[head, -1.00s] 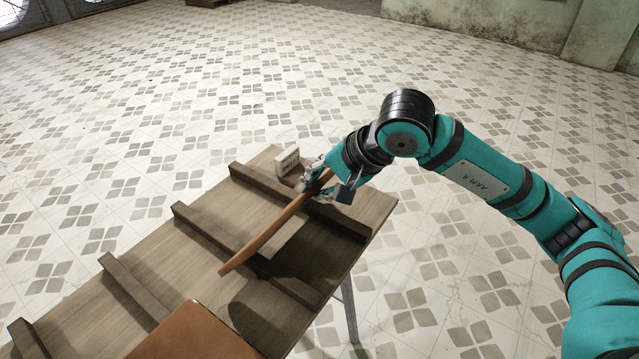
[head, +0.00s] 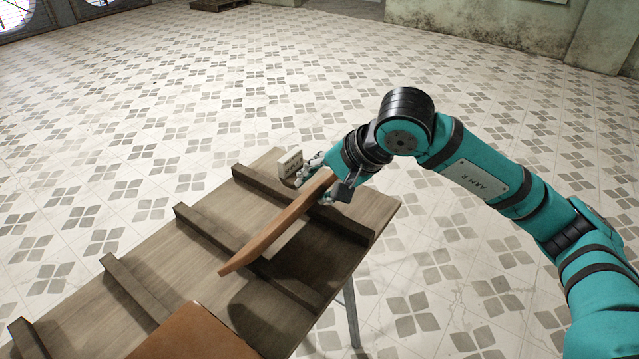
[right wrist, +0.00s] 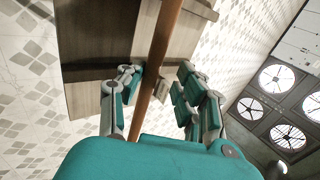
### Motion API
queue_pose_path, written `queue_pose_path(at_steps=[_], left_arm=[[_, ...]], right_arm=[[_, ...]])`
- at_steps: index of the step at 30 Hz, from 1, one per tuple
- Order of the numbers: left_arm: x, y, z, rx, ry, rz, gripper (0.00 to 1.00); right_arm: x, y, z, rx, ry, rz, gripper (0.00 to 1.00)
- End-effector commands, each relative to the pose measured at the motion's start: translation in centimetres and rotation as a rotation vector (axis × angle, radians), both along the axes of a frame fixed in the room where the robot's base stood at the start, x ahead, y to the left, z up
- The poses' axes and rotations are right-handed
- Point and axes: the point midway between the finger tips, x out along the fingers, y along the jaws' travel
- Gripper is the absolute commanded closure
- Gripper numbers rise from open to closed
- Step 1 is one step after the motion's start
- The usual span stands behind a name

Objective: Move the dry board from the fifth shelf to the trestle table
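The trestle table (head: 235,219) has a grey-brown wooden top with several raised cross battens. A long, thin reddish-brown curved board (head: 283,228) stands on edge over the battens, running from lower left to my right gripper. In the right wrist view the board (right wrist: 160,50) passes between the fingers. My right gripper (head: 318,176) is open around the board's far end. In the right wrist view there is a gap between the board and the right-hand finger, while the left-hand fingertip is close to it; I cannot tell whether it touches. My left gripper is not in view.
A small pale lettered block (head: 290,162) stands at the table's far edge beside my right gripper. Another brown board or panel (head: 197,335) shows at the bottom edge, over the table's near part. The tiled floor around the table is clear.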

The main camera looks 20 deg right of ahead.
Motion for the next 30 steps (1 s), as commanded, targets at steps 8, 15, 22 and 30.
queue_pose_path(at_steps=[8,15,22,30], left_arm=[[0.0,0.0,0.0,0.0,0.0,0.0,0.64],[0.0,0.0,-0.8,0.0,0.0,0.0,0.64],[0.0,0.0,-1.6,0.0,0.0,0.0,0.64],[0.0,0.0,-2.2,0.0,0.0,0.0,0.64]], right_arm=[[0.0,0.0,-0.1,0.001,0.0,0.001,0.64],[-0.4,-0.3,-0.6,0.001,0.002,0.001,0.64],[-0.9,-0.7,-1.2,0.0,0.0,0.0,0.64],[-1.4,-1.0,-1.5,0.0,0.0,0.001,0.64]])
